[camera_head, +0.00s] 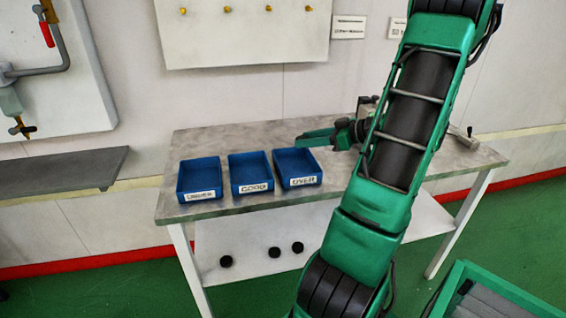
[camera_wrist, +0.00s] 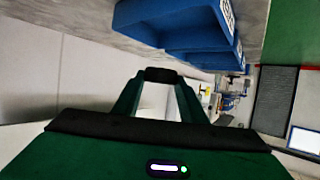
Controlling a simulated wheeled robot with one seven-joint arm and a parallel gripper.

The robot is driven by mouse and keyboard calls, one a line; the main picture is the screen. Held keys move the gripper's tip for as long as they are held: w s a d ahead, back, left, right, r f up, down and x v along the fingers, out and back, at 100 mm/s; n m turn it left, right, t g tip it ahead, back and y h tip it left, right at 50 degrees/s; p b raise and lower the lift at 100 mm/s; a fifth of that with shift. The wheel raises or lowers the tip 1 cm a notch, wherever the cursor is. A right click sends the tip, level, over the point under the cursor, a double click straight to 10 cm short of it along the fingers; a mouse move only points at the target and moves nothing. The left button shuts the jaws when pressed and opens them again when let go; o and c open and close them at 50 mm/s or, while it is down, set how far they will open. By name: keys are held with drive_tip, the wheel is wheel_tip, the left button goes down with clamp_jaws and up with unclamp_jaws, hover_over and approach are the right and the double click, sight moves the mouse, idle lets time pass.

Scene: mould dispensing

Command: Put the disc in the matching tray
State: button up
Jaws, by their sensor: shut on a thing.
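Three blue trays stand in a row on the table: the left tray (camera_head: 200,178) with a label too small to read surely, the middle tray (camera_head: 250,173) marked GOOD, and the right tray (camera_head: 297,167) marked OVER. All look empty. My gripper (camera_head: 306,139) is behind the right tray, above the table, its fingers pointing left. In the wrist view my gripper (camera_wrist: 160,82) is shut on a small dark disc (camera_wrist: 162,75) at the fingertips. The disc cannot be made out in the head view. Blue trays (camera_wrist: 175,14) also show at the top of the wrist view.
The grey table (camera_head: 240,205) has bare top left of and behind the trays. A metal device (camera_head: 368,105), partly hidden by my arm, stands at the back right. Several dark round things (camera_head: 274,252) show on the white surface below the tabletop.

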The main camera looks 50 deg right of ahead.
drive_tip(key=shift+w+f, duration=0.3)
drive_tip(key=shift+f, duration=2.7)
drive_tip(key=o, duration=1.1)
drive_tip(key=shift+o, duration=0.2)
drive_tip(key=shift+s, duration=0.1)
drive_tip(key=v, duration=1)
drive_tip(key=shift+s, duration=0.25)
drive_tip(key=shift+s+d, duration=0.1)
